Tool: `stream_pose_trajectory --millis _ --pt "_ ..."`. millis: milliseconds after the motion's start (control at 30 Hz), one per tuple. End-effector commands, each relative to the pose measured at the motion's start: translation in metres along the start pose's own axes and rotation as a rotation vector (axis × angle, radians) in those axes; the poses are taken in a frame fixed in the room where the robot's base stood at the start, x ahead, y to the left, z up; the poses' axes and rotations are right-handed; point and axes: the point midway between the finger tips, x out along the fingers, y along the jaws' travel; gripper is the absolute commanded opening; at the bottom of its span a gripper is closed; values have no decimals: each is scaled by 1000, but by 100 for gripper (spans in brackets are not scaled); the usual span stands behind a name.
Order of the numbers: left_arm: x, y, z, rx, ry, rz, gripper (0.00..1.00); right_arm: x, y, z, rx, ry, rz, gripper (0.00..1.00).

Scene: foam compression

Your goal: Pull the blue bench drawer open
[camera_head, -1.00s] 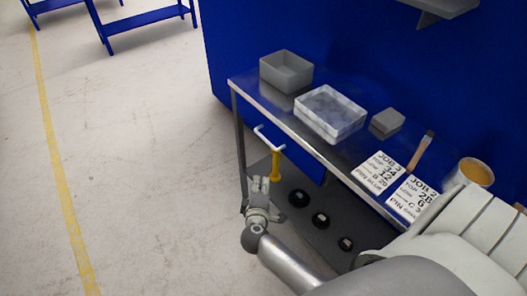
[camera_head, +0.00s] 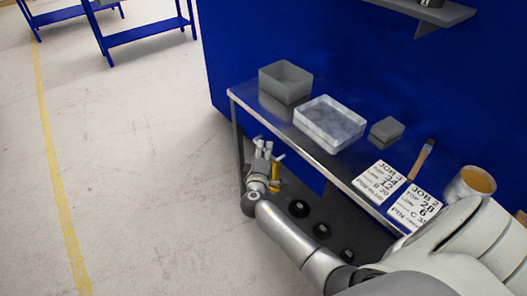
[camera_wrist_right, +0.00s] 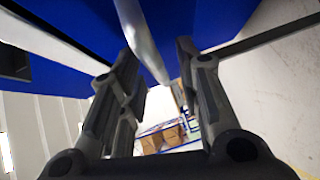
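The blue bench drawer (camera_head: 308,168) sits under the metal bench top, its front mostly showing to the right of my right gripper. Its pale bar handle (camera_head: 280,157) is partly hidden by my right gripper (camera_head: 262,148), which is at the handle. In the right wrist view the handle (camera_wrist_right: 138,35) runs down between the two fingers of my right gripper (camera_wrist_right: 160,70). The fingers stand apart, with gaps visible beside the bar; I cannot tell if either touches it. My left gripper is not in view.
On the bench top (camera_head: 262,109) stand a grey bin (camera_head: 286,84), a pale tray (camera_head: 329,123), a grey block (camera_head: 386,130), a brush (camera_head: 421,160), job cards (camera_head: 380,180) and a tub (camera_head: 470,184). Black round items lie on the lower shelf. The floor left is clear.

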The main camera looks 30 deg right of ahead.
Motion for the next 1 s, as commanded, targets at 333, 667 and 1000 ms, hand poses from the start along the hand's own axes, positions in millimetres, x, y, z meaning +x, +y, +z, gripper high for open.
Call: stream_pose_trajectory --millis 333,667,1000 --pt "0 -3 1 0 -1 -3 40 3 0 0 -1 0 -1 28" --pt "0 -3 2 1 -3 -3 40 2 -1 0 -1 0 -1 0" --pt "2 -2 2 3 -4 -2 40 2 -2 0 0 1 -2 0"
